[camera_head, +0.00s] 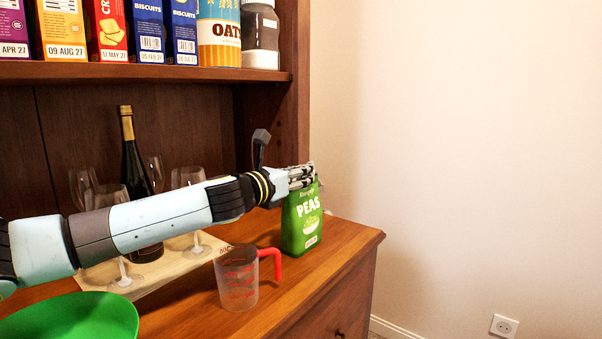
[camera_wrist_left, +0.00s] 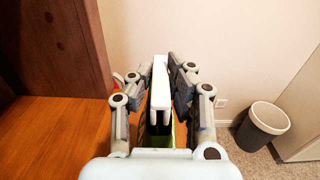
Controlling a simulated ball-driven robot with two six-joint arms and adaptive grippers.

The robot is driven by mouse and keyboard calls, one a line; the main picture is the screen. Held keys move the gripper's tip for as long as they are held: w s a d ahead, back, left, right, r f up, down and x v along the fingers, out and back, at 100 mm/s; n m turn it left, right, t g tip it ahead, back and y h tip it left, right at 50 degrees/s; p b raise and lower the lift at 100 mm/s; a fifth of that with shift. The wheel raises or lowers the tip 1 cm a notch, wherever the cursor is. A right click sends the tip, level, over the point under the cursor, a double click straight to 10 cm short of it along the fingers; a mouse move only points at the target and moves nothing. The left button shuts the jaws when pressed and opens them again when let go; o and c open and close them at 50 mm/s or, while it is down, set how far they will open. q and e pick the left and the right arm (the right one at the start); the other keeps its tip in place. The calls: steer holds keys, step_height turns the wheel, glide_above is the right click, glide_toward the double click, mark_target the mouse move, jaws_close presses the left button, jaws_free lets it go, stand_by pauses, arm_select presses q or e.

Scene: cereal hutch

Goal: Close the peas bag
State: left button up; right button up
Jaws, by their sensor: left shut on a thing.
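The green peas bag (camera_head: 302,222) stands upright near the right end of the wooden counter. My left gripper (camera_head: 303,176) reaches in from the left and is at the bag's top edge. In the left wrist view its fingers are shut on a narrow white piece (camera_wrist_left: 160,88) that looks like a bag clip. A strip of the green bag (camera_wrist_left: 153,143) shows below it, between the fingers. The fingers hide most of the bag's mouth, so I cannot tell whether the clip is around it. My right gripper is not in view.
A measuring cup (camera_head: 236,283) with a red handle stands before the bag. A wine bottle (camera_head: 134,165) and several glasses stand on a board behind my arm. A green bowl (camera_head: 75,318) is at front left. The shelf (camera_head: 150,73) with boxes is above. A bin (camera_wrist_left: 262,127) stands on the floor.

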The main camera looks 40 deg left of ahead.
arm_select(q)
steer(key=shift+f+b, duration=0.35)
steer(key=shift+f, duration=0.25)
stand_by(0.7)
stand_by(0.3)
steer(key=o, duration=1.1)
steer(key=shift+o, duration=0.2)
step_height(320, 180, up, 6)
steer(key=p, duration=0.7)
